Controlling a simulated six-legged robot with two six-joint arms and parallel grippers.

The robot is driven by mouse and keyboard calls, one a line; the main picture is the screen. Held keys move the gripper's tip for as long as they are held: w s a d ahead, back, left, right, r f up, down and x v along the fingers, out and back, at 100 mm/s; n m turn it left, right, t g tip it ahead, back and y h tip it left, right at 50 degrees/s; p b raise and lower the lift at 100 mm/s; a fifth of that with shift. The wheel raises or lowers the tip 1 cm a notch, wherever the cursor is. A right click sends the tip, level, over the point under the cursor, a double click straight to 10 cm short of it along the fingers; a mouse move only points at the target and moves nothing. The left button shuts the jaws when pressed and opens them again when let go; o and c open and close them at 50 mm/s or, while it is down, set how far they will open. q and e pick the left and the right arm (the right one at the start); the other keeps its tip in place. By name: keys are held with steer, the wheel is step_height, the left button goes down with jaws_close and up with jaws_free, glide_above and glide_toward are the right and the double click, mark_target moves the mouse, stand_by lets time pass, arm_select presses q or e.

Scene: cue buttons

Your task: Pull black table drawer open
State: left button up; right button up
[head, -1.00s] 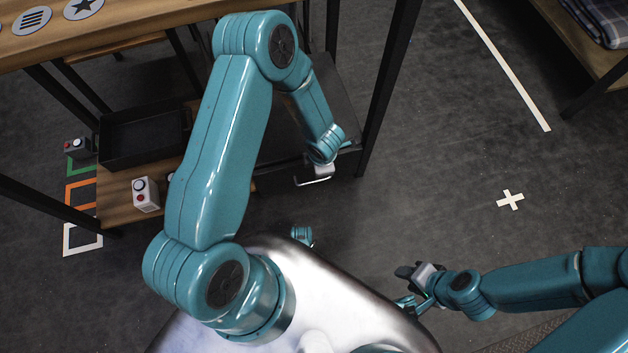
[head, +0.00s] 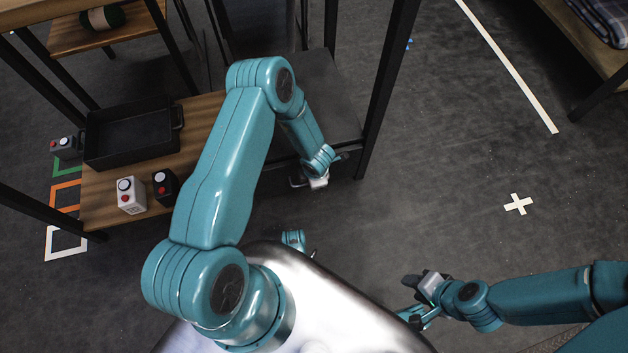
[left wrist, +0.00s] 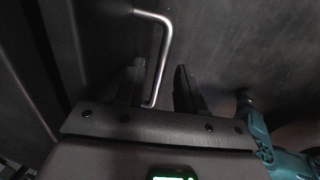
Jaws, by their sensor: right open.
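My left gripper (head: 308,183) is at the drawer front. In the left wrist view its two dark fingers (left wrist: 158,88) are apart, and the handle's lower end lies between them, nearer the left finger. I cannot tell whether they touch. My right gripper (head: 416,298) is open and empty, away at the lower right.
A black tray (head: 130,135), a white button box (head: 130,195) and a black button box (head: 165,187) are on the low wooden shelf (head: 100,200). A dark table leg (head: 388,90) stands right of the drawer unit. The floor around the white cross (head: 518,204) is clear.

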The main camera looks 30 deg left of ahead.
arm_select(q)
steer(key=shift+f, duration=0.15)
jaws_close()
